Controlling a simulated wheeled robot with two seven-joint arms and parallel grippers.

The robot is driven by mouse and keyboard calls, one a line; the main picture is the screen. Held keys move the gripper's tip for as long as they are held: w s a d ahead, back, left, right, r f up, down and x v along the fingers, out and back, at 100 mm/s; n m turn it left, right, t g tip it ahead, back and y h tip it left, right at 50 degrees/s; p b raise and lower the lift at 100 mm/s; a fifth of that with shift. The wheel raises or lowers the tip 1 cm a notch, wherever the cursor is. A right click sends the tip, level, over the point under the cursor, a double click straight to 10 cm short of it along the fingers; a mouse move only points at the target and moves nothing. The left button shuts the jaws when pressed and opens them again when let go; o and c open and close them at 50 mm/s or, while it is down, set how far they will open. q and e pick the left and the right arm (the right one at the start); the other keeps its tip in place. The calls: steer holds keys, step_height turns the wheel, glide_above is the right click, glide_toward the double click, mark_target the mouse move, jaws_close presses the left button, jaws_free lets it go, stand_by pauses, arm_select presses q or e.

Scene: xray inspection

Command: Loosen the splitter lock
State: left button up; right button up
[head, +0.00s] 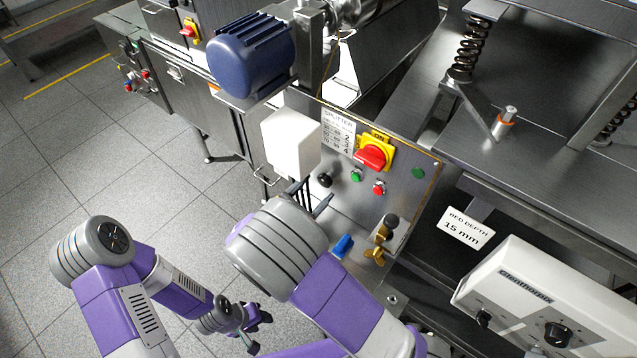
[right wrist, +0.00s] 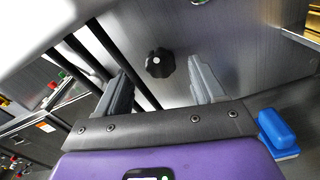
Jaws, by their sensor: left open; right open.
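The splitter panel (head: 405,185) is a metal plate with a splitter label at its upper left. A black lobed knob (head: 325,180) sits on its left part, and I take it to be the lock. In the right wrist view the knob (right wrist: 160,63) shows ahead, between the two finger lines and apart from them. My right gripper (head: 311,195) is open and empty just below the knob, its fingers pointing toward the panel. Its hand partly hides the lower panel area. My left gripper (head: 254,330) is open and empty, low over the floor, away from the panel.
A red rotary switch (head: 371,157) on yellow, green and red buttons, a blue handle (head: 343,246) and a brass fitting (head: 378,250) are near the knob. A white box (head: 290,143) stands just left of it. The floor at left is clear.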

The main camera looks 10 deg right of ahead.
steer(key=shift+x, duration=1.15)
steer(key=c, duration=1.1)
steer(key=shift+o, duration=0.2)
steer(key=shift+r+n+p, duration=0.2)
steer(key=shift+n+p, duration=0.5)
steer(key=shift+p, duration=0.3)
steer(key=n+p, duration=0.5)
steer(key=shift+w+a+p, duration=0.1)
steer(key=shift+p, duration=0.3)
steer(key=n+p, duration=0.2)
steer(key=shift+n, duration=0.4)
steer(key=n+p, duration=0.3)
steer(key=n, duration=0.2)
steer(key=shift+w+f+p, duration=0.1)
steer(key=shift+f+p, duration=0.1)
steer(key=shift+p, duration=0.15)
steer(key=n+p, duration=0.1)
steer(key=n, duration=0.4)
steer(key=shift+a+f+p, duration=0.1)
steer(key=shift+f+p, duration=0.1)
steer(key=shift+p, duration=0.2)
steer(key=shift+n, duration=0.4)
